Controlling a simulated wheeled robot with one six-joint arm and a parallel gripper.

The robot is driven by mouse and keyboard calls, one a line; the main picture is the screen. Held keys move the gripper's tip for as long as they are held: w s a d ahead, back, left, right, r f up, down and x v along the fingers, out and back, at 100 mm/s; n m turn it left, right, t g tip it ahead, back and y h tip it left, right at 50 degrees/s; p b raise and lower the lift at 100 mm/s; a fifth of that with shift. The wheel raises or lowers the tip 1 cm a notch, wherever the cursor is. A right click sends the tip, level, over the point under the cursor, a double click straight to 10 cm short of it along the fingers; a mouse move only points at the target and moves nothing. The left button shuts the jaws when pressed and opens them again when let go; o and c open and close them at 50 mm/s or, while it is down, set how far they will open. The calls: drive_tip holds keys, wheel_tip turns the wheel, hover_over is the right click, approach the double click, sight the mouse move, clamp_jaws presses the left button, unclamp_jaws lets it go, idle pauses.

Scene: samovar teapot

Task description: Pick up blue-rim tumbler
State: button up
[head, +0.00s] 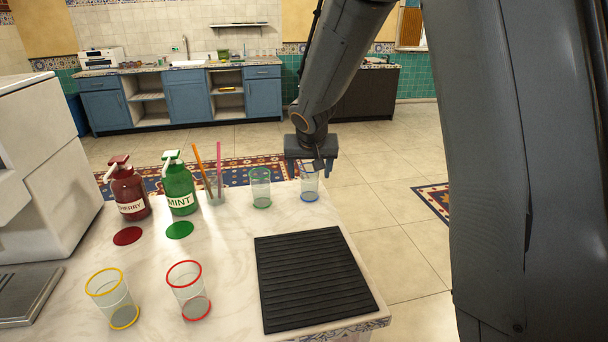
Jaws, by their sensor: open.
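The blue-rim tumbler (310,187) stands upright on the marble counter near its far right edge. It is clear glass with a blue ring at its base, and its upper part is hidden behind my gripper. My gripper (318,168) is at the tumbler's top, pointing down and open. I cannot tell whether its fingers are around the rim or just in front of it. A green-rim tumbler (260,188) stands close to the left of it.
Red-rim (188,290) and yellow-rim (112,299) tumblers stand at the front. A black ribbed mat (312,280) lies front right. A cherry bottle (129,192), a mint bottle (180,187) and a straw holder (214,192) stand left. The counter (225,240) is clear in the middle.

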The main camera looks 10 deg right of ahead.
sight(309, 180)
drive_tip(key=shift+w+d+f, duration=0.1)
drive_tip(key=shift+w+f, duration=0.3)
drive_tip(key=shift+w, duration=0.25)
drive_tip(key=shift+w+d+f, duration=0.1)
drive_tip(key=shift+w+f, duration=0.3)
drive_tip(key=shift+w, duration=0.2)
drive_tip(key=shift+w+f, duration=0.3)
drive_tip(key=shift+f, duration=0.3)
drive_tip(key=x, duration=0.4)
drive_tip(key=shift+d+f, duration=0.1)
drive_tip(key=shift+d, duration=0.05)
drive_tip(key=c, duration=1.1)
drive_tip(key=shift+c, duration=0.2)
